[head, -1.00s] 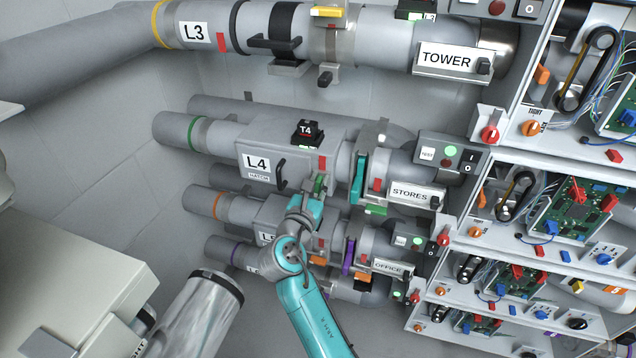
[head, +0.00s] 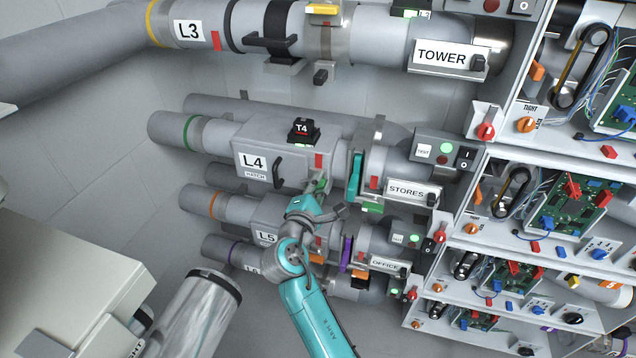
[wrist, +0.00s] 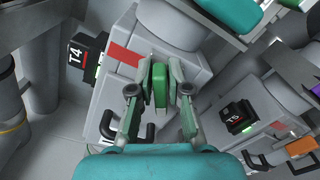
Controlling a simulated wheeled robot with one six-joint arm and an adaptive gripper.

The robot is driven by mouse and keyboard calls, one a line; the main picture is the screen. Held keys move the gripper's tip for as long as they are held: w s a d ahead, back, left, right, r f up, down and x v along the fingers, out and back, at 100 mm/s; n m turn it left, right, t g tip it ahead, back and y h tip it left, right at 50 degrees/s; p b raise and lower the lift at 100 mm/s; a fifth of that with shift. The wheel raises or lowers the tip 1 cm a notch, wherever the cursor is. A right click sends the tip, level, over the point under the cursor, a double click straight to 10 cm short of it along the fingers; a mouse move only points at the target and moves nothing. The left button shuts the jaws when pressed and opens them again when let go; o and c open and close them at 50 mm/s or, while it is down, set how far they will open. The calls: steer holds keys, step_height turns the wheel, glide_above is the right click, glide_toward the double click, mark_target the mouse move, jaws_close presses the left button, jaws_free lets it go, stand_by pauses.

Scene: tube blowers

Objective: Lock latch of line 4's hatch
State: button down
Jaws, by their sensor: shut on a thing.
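Line 4's hatch (head: 222,160) is a grey box on the pipe, marked L4, with a black handle (head: 279,172) and a red strip (head: 318,160). Its hatch cover looks shut against the box. The green latch (wrist: 160,86) sits at the hatch's lower right edge, beside the red strip (wrist: 124,53) in the wrist view. My gripper (wrist: 161,90) is shut on the green latch, with one finger on each side of it. In the head view my gripper (head: 317,187) partly hides the latch.
A black T4 tag (head: 302,129) sits on top of the hatch box. Line 5's box (head: 266,237) lies close below my gripper.

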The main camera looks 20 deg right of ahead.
steer(key=m, duration=0.6)
steer(key=shift+s+d+f, duration=0.1)
steer(key=shift+f, duration=0.3)
stand_by(0.3)
steer(key=c, duration=1.2)
jaws_free()
steer(key=v, duration=1.2)
